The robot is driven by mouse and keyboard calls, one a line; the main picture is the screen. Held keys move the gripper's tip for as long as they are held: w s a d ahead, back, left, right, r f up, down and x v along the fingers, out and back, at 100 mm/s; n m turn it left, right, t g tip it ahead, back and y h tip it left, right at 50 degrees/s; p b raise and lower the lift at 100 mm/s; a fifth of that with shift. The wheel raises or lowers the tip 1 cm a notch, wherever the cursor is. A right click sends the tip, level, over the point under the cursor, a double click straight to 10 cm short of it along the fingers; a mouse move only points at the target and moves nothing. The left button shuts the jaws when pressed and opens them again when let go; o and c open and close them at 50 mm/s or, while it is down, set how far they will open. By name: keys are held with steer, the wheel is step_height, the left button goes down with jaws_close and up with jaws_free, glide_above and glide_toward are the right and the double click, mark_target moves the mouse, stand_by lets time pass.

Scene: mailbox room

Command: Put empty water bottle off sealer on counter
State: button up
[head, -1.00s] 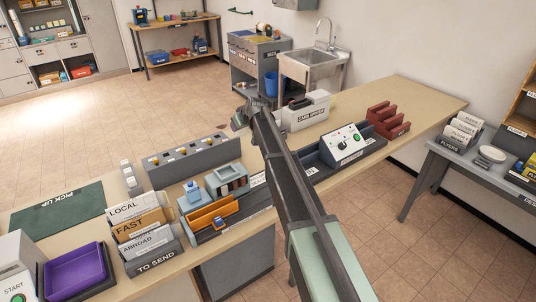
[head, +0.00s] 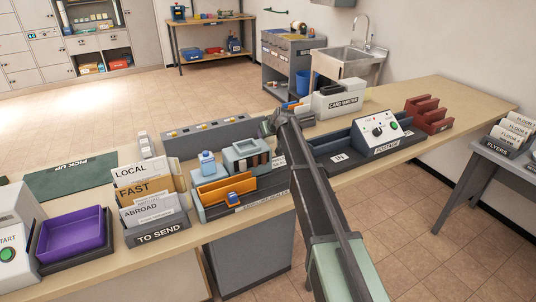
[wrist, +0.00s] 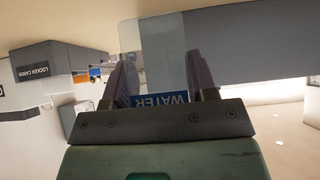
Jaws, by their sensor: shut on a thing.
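My gripper (head: 268,125) hangs over the counter (head: 465,95) near the right end of a long grey panel with knobs. In the wrist view, my gripper (wrist: 160,85) is shut on the water bottle, whose blue WATER label (wrist: 162,100) shows upside down between the fingers. In the head view the bottle is hidden behind my gripper and arm.
The grey knob panel (head: 205,138), a light blue machine (head: 247,155), a TO SEND rack (head: 150,210) and a purple tray (head: 74,232) crowd the left counter. A CARD WRITER (head: 338,102) and POSTAGE unit (head: 378,137) stand right of my gripper. The counter's far right end is clear.

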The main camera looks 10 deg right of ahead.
mark_target(270, 138)
step_height(270, 138, down, 4)
steer(key=b, duration=0.4)
steer(key=shift+f+b, duration=0.25)
steer(key=shift+b, duration=0.05)
steer(key=shift+r+p, duration=0.3)
steer(key=shift+r, duration=0.05)
steer(key=shift+f, duration=0.25)
steer(key=o, duration=1.2)
steer(key=shift+r, duration=0.25)
steer(key=p+v, duration=0.8)
steer(key=v, duration=0.4)
